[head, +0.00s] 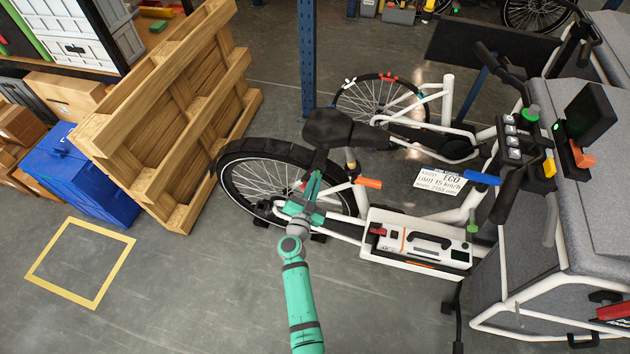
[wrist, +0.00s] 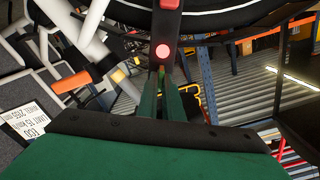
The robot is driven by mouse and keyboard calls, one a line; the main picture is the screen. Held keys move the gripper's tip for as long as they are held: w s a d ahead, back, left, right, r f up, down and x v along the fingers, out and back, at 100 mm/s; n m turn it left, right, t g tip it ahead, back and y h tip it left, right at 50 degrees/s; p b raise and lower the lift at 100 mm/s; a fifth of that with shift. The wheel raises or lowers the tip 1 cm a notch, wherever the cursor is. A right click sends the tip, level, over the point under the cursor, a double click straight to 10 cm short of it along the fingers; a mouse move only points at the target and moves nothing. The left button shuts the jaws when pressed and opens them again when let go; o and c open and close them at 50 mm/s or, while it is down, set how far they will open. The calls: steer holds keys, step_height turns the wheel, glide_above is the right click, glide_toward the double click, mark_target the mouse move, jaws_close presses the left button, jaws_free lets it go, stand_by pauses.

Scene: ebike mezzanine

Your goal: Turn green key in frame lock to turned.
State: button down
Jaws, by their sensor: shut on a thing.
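The frame lock (wrist: 165,25) is a dark housing with a red top part and a round pink-red light, close ahead in the wrist view. It sits by the bike's rear wheel (head: 245,190), under the saddle. My gripper (wrist: 161,78) has its green fingers close together right below the light, shut on the green key. The key is almost wholly hidden between the fingertips, so its turn angle cannot be told. In the head view my gripper (head: 313,185) is at the near side of the rear wheel, and the lock is mostly hidden there.
The saddle (head: 345,129) is just above my gripper. An orange-tipped lever (head: 368,183) and a white battery box (head: 415,240) lie to the right. A wooden pallet (head: 170,115) leans at the left, beside a blue crate (head: 75,175). The floor in front is clear.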

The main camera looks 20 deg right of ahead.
steer(key=shift+s+d+f+m, duration=0.1)
steer(key=shift+f+m, duration=0.1)
steer(key=shift+m, duration=3.4)
steer(key=shift+f+m, duration=0.15)
steer(key=shift+m, duration=3.45)
steer(key=c, duration=1.9)
jaws_free()
